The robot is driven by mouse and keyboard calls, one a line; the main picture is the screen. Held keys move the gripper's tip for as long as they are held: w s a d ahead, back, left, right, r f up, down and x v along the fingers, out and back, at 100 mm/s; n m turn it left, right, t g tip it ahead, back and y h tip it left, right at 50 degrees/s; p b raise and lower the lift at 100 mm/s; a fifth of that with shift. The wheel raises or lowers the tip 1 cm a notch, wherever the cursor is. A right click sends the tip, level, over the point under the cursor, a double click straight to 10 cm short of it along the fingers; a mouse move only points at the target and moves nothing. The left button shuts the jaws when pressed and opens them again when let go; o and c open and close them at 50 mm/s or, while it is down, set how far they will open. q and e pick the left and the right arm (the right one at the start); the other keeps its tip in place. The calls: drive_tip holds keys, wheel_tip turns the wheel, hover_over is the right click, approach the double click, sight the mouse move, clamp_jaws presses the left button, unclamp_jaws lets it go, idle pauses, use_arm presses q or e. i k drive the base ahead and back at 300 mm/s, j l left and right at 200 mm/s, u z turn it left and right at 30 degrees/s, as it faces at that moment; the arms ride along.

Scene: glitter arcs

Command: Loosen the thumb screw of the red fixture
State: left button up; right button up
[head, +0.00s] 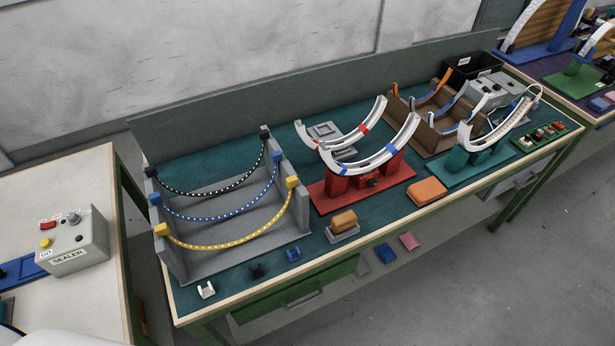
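The red fixture (328,192) stands on the green-topped workbench, right of centre. It has a red base plate and red uprights that carry two curved white arcs (384,155), with red and blue bands on them. A small dark knob, seemingly the thumb screw (373,182), shows on the front of a low red block between the uprights. It is too small to tell how tight it is. Neither of my grippers is in view.
A grey rack (215,262) with bead strands stands left of the fixture. An orange block (427,191) lies to the right, before a teal fixture (455,170). An orange-topped sponge (343,222) lies in front. A sealer box (75,240) stands on the left table.

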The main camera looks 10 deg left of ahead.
sight(372, 182)
drive_tip(key=i+l+u, duration=0.15)
drive_tip(key=l+u, duration=0.55)
drive_tip(key=u, duration=0.15)
drive_tip(key=i+l+u, duration=0.1)
drive_tip(key=l+u, duration=0.65)
drive_tip(key=u, duration=0.15)
drive_tip(key=k+l+u, duration=0.15)
drive_tip(key=l+u, duration=0.25)
